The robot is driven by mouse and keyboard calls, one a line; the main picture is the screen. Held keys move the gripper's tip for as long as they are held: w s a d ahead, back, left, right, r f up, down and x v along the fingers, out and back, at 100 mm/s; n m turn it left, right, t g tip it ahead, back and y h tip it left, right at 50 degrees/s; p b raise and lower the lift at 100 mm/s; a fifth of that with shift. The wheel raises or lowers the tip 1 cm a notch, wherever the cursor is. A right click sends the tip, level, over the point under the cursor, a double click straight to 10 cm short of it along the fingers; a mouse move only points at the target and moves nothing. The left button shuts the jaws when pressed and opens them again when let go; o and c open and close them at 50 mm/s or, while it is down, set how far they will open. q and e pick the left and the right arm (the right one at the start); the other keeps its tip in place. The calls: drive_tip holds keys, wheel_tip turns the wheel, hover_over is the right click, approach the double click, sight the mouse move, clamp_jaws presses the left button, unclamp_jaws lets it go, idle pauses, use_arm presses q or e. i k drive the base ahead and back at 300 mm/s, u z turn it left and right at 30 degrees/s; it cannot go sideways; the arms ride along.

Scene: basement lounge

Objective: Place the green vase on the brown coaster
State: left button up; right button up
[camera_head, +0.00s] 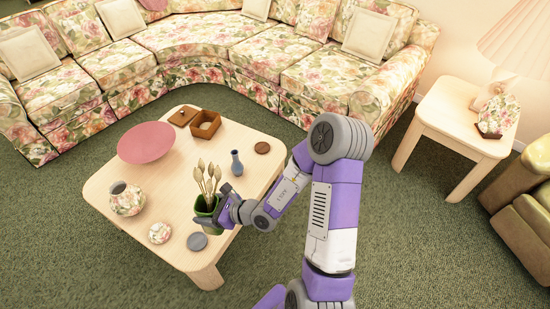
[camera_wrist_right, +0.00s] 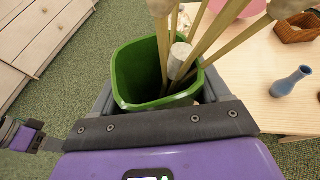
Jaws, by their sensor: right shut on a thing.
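The green vase (camera_head: 206,208) is a square-mouthed pot with several pale bud-topped stems, near the front right side of the table. My right gripper (camera_head: 222,208) is shut on it. The wrist view shows the green vase (camera_wrist_right: 127,75) upright between the grey jaws, its lower part hidden. I cannot tell whether its base touches the table. The brown coaster (camera_head: 262,147) is a bare round disc near the table's right edge, behind and right of the vase and beyond the blue bud vase.
The light wooden table (camera_head: 105,178) also holds a grey disc (camera_head: 197,241) close to the green vase, a blue bud vase (camera_head: 236,163), a pink bowl (camera_head: 146,141), a floral vase (camera_head: 127,198), a small floral round item (camera_head: 159,233) and an open brown box (camera_head: 205,125).

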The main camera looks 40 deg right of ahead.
sight(262, 147)
drive_tip(key=k, duration=0.25)
drive_tip(key=z, duration=2.3)
drive_tip(key=i, duration=1.85)
drive_tip(key=u, duration=2.1)
